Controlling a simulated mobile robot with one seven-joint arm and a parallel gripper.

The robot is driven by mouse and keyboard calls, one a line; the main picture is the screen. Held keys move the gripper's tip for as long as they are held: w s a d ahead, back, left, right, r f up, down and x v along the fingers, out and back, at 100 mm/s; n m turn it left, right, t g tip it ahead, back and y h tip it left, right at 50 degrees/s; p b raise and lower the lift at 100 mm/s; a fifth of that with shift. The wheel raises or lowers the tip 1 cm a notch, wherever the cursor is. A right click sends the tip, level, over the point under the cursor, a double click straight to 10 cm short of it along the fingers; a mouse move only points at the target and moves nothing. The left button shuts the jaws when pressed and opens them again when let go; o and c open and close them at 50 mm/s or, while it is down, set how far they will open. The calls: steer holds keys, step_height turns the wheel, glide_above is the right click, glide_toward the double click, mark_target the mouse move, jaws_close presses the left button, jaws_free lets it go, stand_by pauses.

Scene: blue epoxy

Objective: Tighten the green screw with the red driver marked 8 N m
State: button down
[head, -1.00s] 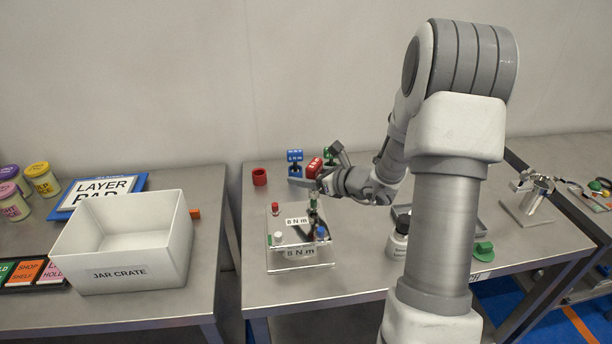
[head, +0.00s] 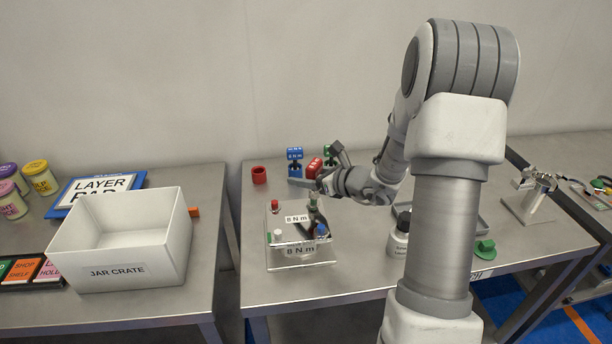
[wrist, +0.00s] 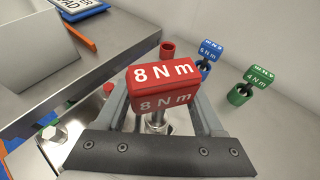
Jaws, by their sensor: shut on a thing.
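My gripper (head: 320,180) is shut on the red driver (head: 314,167) below its block handle, above the fixture. In the wrist view the red handle reads 8 N m (wrist: 164,85), between the two fingers (wrist: 160,112). The fixture block (head: 300,255) has a plate labelled 8 N m and coloured screws: red (head: 275,205), white (head: 277,235) and blue (head: 321,231). A green part, apparently the green screw (head: 313,198), shows at the back right under the driver. The driver's tip is hidden, so I cannot tell whether it sits on the screw.
A blue driver (head: 295,155) and a green driver (head: 330,152) stand behind the gripper, with a red cup (head: 259,175) to the left. A bottle (head: 398,240) stands right of the fixture. The jar crate (head: 120,268) is on the left table. The bench's front left is clear.

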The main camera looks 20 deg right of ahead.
steer(key=shift+f+b, duration=1.1)
